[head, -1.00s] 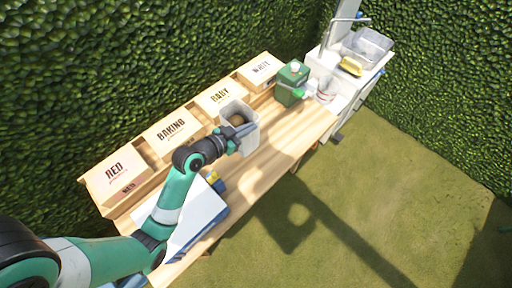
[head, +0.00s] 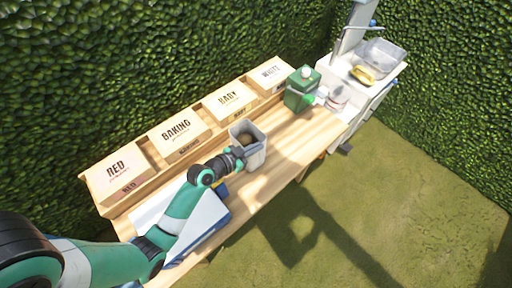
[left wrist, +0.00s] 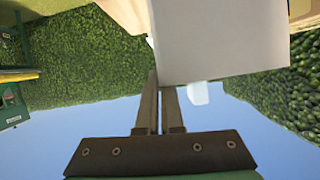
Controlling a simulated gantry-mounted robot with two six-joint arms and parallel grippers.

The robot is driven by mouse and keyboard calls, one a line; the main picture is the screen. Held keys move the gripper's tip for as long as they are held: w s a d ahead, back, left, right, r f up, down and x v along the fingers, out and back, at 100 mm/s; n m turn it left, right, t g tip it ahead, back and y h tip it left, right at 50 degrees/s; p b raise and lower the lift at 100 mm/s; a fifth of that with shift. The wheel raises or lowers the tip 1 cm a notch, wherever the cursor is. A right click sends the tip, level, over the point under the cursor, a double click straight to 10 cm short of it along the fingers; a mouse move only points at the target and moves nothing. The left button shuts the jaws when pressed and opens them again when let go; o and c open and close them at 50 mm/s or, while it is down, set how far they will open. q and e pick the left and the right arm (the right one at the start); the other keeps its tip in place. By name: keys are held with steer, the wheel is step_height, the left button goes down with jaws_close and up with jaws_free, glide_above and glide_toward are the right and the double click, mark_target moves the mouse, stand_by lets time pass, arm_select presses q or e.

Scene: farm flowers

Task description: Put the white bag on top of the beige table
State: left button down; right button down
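The white bag (head: 255,155) is an open, box-shaped, grey-white container with something brown inside. In the head view it stands at the beige table (head: 285,150), about the middle of its length, and looks upright. I cannot tell whether its base touches the wood. My left gripper (head: 238,157) is at the bag's left side, its tips partly hidden. In the left wrist view the fingers (left wrist: 160,105) are nearly together at the edge of the white bag (left wrist: 225,40), one tip covered by it. They appear shut on its wall. My right gripper is out of view.
Labelled cartons, including RED (head: 122,170) and BABY (head: 229,97), line the table's back. A green canister (head: 301,92) stands right of the bag. Bare wood lies right of the bag.

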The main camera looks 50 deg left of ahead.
arm_select(q)
steer(key=c, duration=1.1)
jaws_free()
steer(key=shift+r, duration=0.1)
steer(key=p+v, duration=0.1)
steer(key=v, duration=1.1)
